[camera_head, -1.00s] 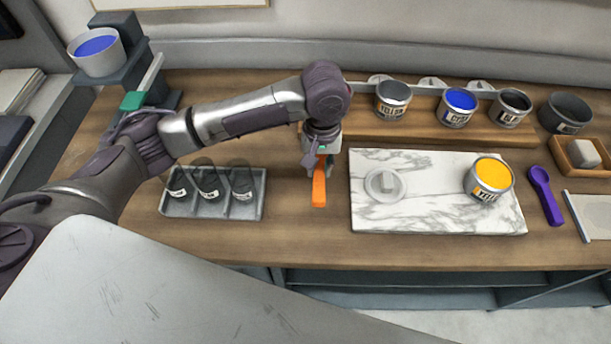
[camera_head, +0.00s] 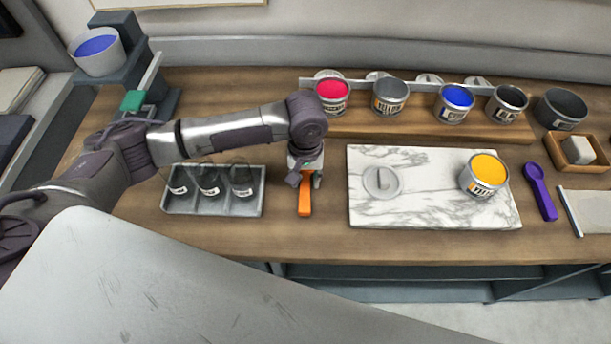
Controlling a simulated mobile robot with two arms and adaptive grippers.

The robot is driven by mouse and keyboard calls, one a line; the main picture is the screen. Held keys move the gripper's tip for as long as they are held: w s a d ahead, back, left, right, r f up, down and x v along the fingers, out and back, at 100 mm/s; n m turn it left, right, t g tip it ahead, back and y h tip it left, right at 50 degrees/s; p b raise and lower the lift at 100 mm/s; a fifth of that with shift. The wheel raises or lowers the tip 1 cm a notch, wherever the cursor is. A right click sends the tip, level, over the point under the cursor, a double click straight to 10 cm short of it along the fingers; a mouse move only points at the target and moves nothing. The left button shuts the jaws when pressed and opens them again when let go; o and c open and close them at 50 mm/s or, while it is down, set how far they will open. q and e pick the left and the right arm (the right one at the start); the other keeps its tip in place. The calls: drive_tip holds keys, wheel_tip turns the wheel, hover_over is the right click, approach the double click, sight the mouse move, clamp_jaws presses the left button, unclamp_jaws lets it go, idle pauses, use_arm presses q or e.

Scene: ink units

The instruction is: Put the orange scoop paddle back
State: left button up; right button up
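The orange scoop paddle (camera_head: 305,203) is at the middle of the wooden table, between the grey three-part tray and the marble board. Its orange handle points toward the front edge; its upper part is hidden under my gripper. My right gripper is not in view.
A grey tray (camera_head: 212,210) with several dark jars stands left. The marble board (camera_head: 430,207) holds a lid (camera_head: 382,182) and a yellow ink tin (camera_head: 485,175). A purple scoop (camera_head: 540,191) lies right. Ink tins line the wooden rack (camera_head: 420,128) behind.

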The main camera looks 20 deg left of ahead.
sight(305, 181)
use_arm(q)
drive_tip(key=shift+o, duration=0.4)
drive_tip(key=shift+r, duration=0.3)
wheel_tip(305, 181, up, 12)
drive_tip(key=b, duration=0.1)
drive_tip(key=shift+f+b, duration=0.25)
drive_tip(key=shift+b, duration=0.1)
